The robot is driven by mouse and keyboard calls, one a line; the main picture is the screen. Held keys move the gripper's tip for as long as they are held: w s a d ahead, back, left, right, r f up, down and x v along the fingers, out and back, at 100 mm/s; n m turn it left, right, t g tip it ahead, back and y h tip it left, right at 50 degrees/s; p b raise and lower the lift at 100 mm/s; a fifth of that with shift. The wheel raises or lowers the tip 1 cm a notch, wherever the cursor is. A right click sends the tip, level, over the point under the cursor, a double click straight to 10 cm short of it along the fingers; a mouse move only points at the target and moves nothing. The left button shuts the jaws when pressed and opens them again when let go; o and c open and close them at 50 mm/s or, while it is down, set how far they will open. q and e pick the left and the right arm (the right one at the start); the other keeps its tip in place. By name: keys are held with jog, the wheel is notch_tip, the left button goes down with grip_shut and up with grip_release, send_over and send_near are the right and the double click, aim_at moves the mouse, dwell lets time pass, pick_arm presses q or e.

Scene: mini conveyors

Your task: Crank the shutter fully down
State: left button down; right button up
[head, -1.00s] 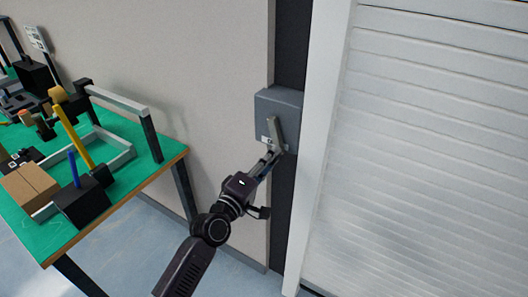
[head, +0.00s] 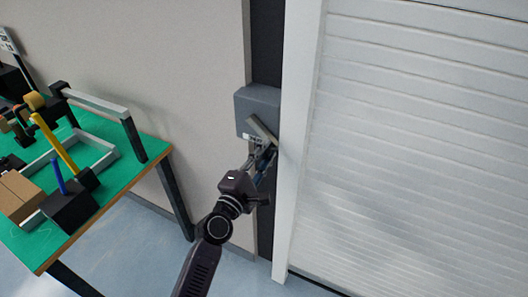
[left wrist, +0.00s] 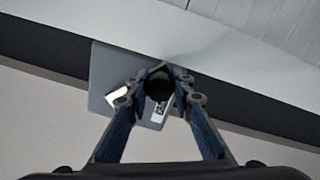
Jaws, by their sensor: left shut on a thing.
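The shutter (head: 410,150) is a white slatted door at the right; its slats fill the opening in view, with a dark strip near the floor at its lower left. The grey crank box (head: 246,103) is mounted left of the white door frame. Its crank arm (head: 262,130) slants down to the right. My left gripper (head: 265,158) is at the lower end of the crank arm. In the left wrist view its fingers are shut on the dark round crank handle (left wrist: 159,88), with the grey box (left wrist: 103,75) behind. My right gripper is not in view.
A green-topped table (head: 125,173) stands at the left with a cardboard box (head: 18,193), a black block (head: 68,208) and a grey frame (head: 100,103). The floor (head: 135,245) between table and shutter is clear.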

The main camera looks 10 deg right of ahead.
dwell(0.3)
pick_arm(q)
jog(key=c, duration=1.7)
grip_release()
jog(key=shift+o, duration=0.2)
jog(key=v, duration=1.2)
jog(key=shift+f, duration=0.1)
